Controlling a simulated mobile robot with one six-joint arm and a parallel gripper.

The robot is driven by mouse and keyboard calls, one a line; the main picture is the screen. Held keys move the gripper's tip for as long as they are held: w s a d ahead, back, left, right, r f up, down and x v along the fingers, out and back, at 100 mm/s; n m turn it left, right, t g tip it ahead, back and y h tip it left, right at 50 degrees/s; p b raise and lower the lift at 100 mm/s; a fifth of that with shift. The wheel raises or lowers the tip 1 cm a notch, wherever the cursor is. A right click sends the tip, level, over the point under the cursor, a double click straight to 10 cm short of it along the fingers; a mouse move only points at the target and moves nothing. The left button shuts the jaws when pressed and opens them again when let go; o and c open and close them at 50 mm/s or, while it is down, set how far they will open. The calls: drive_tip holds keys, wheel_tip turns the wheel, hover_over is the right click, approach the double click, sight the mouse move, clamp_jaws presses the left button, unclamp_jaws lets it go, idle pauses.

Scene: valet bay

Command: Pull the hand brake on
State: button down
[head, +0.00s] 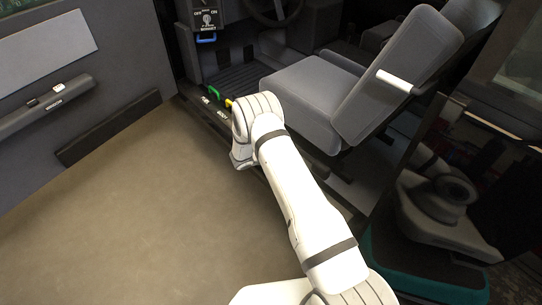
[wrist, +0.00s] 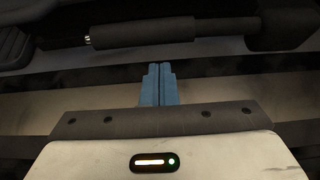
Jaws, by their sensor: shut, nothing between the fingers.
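In the wrist view, a dark bar with a thick round sleeve (wrist: 150,33) lies level across the top of the picture. It looks like the hand brake lever. A small pale mark shows at the sleeve's left end, and a dark block (wrist: 283,28) stands at its right end. My gripper (wrist: 158,68) has blue fingers that are shut together and empty. The fingertips point at the sleeve and appear just short of it; I cannot tell the exact gap. In the head view my white wrist is low by the door sill beside the seat, and it hides the fingers and the lever.
The grey driver's seat (head: 310,85) stands right of my wrist. Green (head: 226,103) and yellow (head: 229,104) pulls sit on the sill close to it. The open door (head: 75,60) is at left, the steering wheel (head: 275,12) at top. The floor (head: 150,210) outside is clear.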

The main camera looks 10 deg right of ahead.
drive_tip(key=b+x, duration=0.1)
drive_tip(key=x, duration=0.4)
drive_tip(key=shift+w+d, duration=0.1)
